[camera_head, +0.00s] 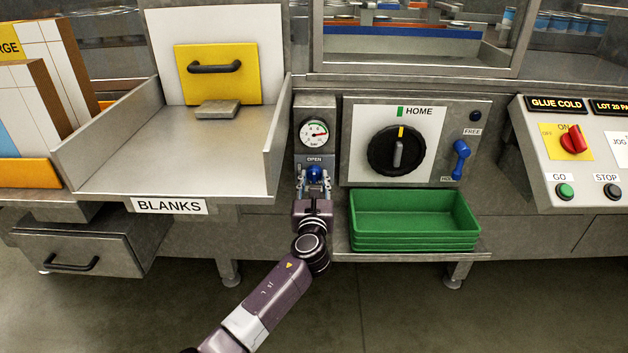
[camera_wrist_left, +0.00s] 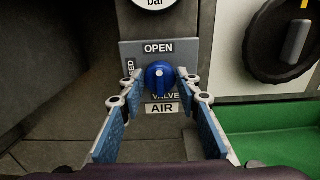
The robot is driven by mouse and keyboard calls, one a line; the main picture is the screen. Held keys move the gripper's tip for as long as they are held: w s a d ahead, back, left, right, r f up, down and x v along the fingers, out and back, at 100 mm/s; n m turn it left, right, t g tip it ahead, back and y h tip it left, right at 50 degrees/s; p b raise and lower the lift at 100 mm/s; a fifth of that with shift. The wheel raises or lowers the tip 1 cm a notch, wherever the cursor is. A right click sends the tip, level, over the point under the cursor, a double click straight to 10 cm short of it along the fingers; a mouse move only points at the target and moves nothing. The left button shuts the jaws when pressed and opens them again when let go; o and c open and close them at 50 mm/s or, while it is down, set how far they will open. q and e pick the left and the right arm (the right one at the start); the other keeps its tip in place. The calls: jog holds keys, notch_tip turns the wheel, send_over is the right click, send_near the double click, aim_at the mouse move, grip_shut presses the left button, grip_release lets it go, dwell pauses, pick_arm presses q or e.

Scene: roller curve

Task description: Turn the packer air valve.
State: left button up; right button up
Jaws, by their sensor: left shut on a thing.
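The air valve is a round blue knob (camera_head: 315,171) on a grey plate below a pressure gauge (camera_head: 313,133). In the left wrist view the knob (camera_wrist_left: 159,77) sits under the word OPEN, with a pale mark on its face; AIR and VALVE are lettered below it. A word on the left of the plate is partly hidden by a finger. My left gripper (camera_head: 314,182) comes up from below, its fingertips on the left and right sides of the knob, shut on it. The fingers (camera_wrist_left: 158,82) also show in the wrist view. My right gripper is not in view.
Right of the valve is a panel with a black HOME dial (camera_head: 396,151) and a blue lever (camera_head: 460,160). Green trays (camera_head: 415,221) are stacked on a shelf below it. The BLANKS tray (camera_head: 180,170) stands close on the left, and a control console (camera_head: 580,150) at far right.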

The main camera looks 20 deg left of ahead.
pick_arm(q)
jog(key=shift+n, duration=0.4)
jog(key=shift+f+n, duration=0.1)
jog(key=shift+n, duration=0.5)
jog(key=shift+n+b, duration=0.35)
jog(key=shift+n, duration=0.45)
jog(key=n+b, duration=0.1)
jog(key=n, duration=0.4)
jog(key=shift+s+a+f+n+b, duration=0.1)
jog(key=shift+a+f+n+b, duration=0.05)
jog(key=shift+n+b, duration=0.2)
jog(key=n+b, duration=0.2)
jog(key=n, duration=0.3)
jog(key=shift+f, duration=0.1)
jog(key=shift+n+b, duration=0.65)
jog(key=shift+n, duration=1.2)
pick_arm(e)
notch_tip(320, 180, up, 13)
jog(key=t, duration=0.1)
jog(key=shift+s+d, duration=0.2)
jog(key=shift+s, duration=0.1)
pick_arm(q)
jog(key=o, duration=1.2)
jog(key=shift+c, duration=0.2)
